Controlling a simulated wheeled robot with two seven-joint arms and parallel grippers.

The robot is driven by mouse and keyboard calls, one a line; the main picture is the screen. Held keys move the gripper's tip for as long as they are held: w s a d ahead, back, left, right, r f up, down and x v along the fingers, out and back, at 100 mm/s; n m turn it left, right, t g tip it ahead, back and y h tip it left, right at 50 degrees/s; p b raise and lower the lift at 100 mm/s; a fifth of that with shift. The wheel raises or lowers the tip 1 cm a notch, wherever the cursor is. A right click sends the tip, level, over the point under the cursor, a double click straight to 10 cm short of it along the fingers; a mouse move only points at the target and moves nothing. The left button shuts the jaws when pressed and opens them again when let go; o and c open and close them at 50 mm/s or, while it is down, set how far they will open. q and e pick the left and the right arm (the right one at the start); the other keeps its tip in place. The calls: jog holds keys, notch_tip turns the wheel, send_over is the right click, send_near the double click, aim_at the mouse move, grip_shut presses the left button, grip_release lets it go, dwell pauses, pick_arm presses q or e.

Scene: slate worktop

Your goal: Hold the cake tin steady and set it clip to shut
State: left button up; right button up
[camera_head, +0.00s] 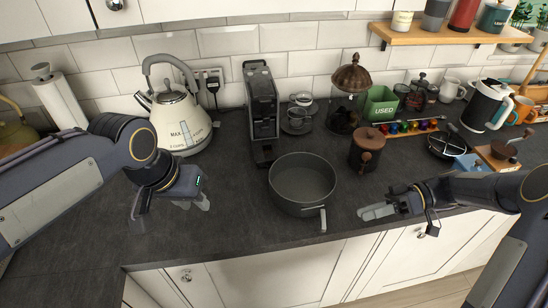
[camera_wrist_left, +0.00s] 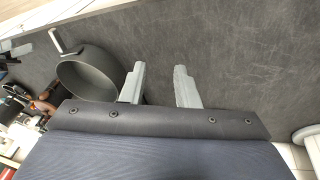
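The cake tin (camera_head: 287,197) is a dark grey, round, open-topped tin standing on the worktop near its front edge. Its clip (camera_head: 323,219) is a light grey lever on the front wall. It sticks out from the wall in the left wrist view (camera_wrist_left: 66,42), where the tin (camera_wrist_left: 85,75) also shows. My left gripper (camera_head: 194,204) is left of the tin, apart from it. Its fingers (camera_wrist_left: 160,82) are spread with nothing between them. My right gripper (camera_head: 378,211) is right of the tin and clip, touching neither; its finger gap is not clear.
A cream kettle (camera_head: 175,125), a black coffee machine (camera_head: 262,110) and a brown-lidded canister (camera_head: 367,150) stand behind the tin. The slate worktop (camera_head: 235,225) is clear between my left gripper and the tin. Its front edge runs just below the tin.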

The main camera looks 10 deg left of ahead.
pick_arm(q)
jog(key=w+d+f+m+g+y, duration=0.15)
jog(key=w+d, duration=0.35)
jog(key=w, duration=0.7)
jog(key=g, duration=0.2)
send_over(273, 171)
notch_tip(273, 171, down, 5)
jog(key=shift+f+n+t+y, duration=0.25)
jog(key=shift+f+n, duration=0.2)
notch_tip(273, 171, down, 8)
jog(key=shift+r, duration=0.2)
grip_shut()
pick_arm(e)
jog(key=shift+c, duration=0.3)
